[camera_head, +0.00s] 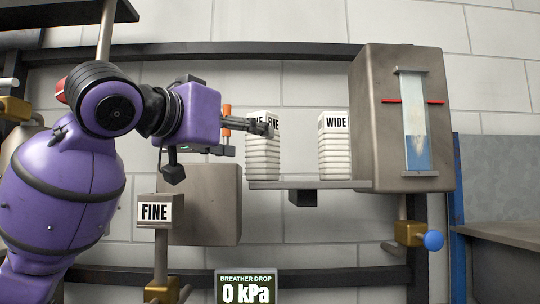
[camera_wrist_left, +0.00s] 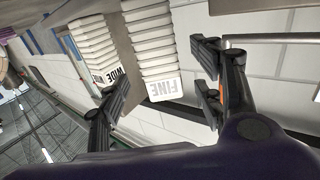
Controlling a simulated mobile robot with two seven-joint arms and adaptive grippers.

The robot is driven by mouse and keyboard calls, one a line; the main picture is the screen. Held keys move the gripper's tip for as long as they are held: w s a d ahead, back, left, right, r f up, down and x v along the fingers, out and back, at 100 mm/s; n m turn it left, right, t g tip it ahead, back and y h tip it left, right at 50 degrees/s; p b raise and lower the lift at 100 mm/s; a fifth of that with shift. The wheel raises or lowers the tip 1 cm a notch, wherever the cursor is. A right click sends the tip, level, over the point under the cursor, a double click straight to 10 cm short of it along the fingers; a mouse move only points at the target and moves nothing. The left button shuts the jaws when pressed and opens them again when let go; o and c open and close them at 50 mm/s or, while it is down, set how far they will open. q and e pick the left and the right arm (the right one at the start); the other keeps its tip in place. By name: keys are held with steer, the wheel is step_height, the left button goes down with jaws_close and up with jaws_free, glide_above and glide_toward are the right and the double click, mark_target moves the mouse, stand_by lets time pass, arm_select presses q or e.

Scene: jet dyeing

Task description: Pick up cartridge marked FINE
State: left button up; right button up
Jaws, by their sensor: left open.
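The white ribbed cartridge marked FINE (camera_head: 263,160) stands upright at the left end of a narrow grey shelf (camera_head: 310,185). The cartridge marked WIDE (camera_head: 335,150) stands to its right on the same shelf. My left gripper (camera_head: 250,138) is open, with its fingers at the upper left part of the FINE cartridge, partly covering its label. In the left wrist view the FINE cartridge (camera_wrist_left: 160,75) shows between the two open fingers (camera_wrist_left: 160,90), with no clear contact. The WIDE cartridge (camera_wrist_left: 97,45) is beside it there. My right gripper does not show.
A grey box with a sight glass (camera_head: 416,120) stands right of the shelf. A FINE sign (camera_head: 154,212) on a post and a grey panel (camera_head: 215,205) are below my left gripper. A display reading 0 kPa (camera_head: 247,288) is at the bottom.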

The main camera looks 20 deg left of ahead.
arm_select(q)
steer(key=x, duration=0.4)
steer(key=shift+r, duration=0.1)
steer(key=shift+x, duration=0.95)
steer(key=shift+w, duration=0.1)
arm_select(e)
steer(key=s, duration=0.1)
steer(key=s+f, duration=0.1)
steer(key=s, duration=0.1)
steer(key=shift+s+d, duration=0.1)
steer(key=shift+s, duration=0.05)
arm_select(q)
steer(key=c, duration=1.4)
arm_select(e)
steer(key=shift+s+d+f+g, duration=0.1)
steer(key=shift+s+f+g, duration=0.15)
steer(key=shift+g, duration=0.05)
